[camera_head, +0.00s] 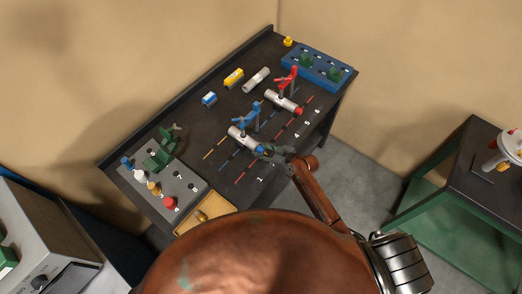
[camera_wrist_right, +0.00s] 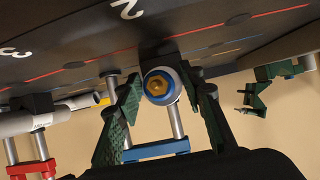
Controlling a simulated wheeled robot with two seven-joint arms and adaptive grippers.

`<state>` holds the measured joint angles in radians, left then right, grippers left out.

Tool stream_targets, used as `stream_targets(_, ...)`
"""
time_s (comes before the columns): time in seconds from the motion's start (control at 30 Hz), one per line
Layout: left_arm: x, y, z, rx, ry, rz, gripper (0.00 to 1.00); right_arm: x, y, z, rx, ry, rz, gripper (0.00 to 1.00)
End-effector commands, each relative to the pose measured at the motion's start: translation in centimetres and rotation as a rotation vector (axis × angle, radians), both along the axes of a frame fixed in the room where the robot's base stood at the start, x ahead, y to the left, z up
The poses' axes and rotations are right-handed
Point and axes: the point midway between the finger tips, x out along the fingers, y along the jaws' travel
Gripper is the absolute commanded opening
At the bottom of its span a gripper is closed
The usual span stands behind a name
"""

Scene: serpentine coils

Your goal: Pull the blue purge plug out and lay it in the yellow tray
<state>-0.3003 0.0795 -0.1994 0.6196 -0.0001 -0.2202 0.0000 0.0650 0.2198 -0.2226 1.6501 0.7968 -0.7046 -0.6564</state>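The blue purge plug (camera_head: 261,149) sits in the near end of a white cylinder (camera_head: 240,137) held by a blue clamp (camera_head: 247,120) on the dark bench. In the right wrist view the plug (camera_wrist_right: 158,86) shows end-on, as a blue ring with a brass centre. My right gripper (camera_head: 272,152) is at the plug. Its green fingers (camera_wrist_right: 160,92) stand on both sides of the plug, apart, with narrow gaps that seem to separate them from it. The yellow tray (camera_head: 222,204) lies at the bench's near left, with a small brass piece in it. My left gripper is not in view.
A second cylinder in a red clamp (camera_head: 288,80) stands farther right. A blue rack (camera_head: 318,68) is at the far end. A grey block (camera_head: 181,187) with several coloured plugs and a green bracket (camera_head: 160,152) stands left, beside the tray. Loose cylinders lie behind.

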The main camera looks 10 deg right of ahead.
Motion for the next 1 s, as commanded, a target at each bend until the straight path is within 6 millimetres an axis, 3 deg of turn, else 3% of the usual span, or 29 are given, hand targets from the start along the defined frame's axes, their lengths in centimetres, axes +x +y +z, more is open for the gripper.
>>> stream_targets(0.37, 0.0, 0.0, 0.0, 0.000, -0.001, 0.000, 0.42, 0.0, 0.0, 0.0, -0.001, -0.001, 0.000, 0.00)
stream_targets(1.0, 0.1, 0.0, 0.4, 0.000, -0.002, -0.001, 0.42, -1.8, -1.4, 0.1, 0.000, -0.002, 0.000, 0.00)
